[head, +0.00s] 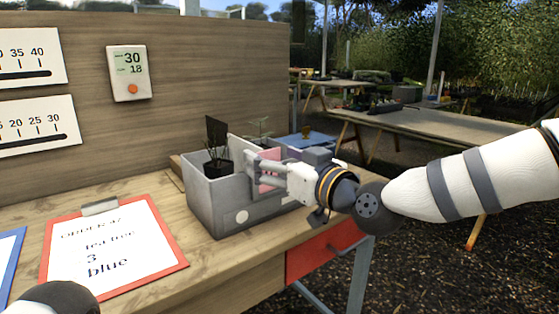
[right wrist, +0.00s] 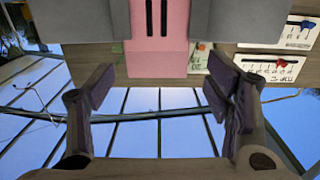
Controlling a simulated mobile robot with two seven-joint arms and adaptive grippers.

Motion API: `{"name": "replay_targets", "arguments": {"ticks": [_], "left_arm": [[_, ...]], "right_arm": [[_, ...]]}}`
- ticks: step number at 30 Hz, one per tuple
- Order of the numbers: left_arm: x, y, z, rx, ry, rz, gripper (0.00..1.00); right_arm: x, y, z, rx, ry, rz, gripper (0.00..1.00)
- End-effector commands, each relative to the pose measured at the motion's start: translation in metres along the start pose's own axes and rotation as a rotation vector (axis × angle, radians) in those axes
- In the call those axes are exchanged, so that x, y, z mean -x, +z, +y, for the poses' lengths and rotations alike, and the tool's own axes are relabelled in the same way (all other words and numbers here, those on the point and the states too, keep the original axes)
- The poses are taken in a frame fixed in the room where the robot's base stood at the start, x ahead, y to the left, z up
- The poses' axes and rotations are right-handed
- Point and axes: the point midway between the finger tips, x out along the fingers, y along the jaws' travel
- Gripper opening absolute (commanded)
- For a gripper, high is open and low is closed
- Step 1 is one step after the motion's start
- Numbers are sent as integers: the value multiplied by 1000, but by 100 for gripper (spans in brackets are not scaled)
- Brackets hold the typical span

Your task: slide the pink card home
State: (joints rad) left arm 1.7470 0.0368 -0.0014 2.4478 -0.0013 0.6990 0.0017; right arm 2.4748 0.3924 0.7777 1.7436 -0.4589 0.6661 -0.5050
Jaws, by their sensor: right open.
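The pink card (right wrist: 174,22) is upright in the front of a grey bin (head: 208,208), with grey wall on both sides of it. Two dark slots show in its face in the right wrist view. In the head view only a part of the pink card (head: 270,178) shows behind my right gripper (head: 257,168). That gripper is open, its fingers (right wrist: 163,86) spread to either side of the card in the right wrist view and apart from it. Nothing is between them. How far the card is in cannot be told. My left gripper is not in view.
Dark potted plants (head: 217,150) stand in the bin on the wooden bench (head: 150,205). A red clipboard (head: 180,262) lies left of the bin. A wooden back panel (head: 215,75) rises behind. A red drawer front (head: 310,258) is below the bench edge.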

Motion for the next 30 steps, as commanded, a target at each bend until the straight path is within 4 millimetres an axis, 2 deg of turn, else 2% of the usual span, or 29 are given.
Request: {"name": "replay_targets", "arguments": {"ticks": [2, 12, 15, 19, 28, 30], "left_arm": [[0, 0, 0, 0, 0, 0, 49], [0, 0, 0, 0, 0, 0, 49], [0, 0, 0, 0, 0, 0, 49], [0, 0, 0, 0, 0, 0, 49], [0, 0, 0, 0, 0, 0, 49], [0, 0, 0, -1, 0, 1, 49]], "right_arm": [[10, -1, 1, 1, 1, 0, 72], [96, -1, 1, -2, 2, 1, 72], [111, 0, 0, 0, 1, 0, 72], [119, 0, 0, 0, 0, 1, 72], [119, 0, 0, 0, 0, 0, 72], [119, 8, -1, -10, -1, -20, 72]]}}
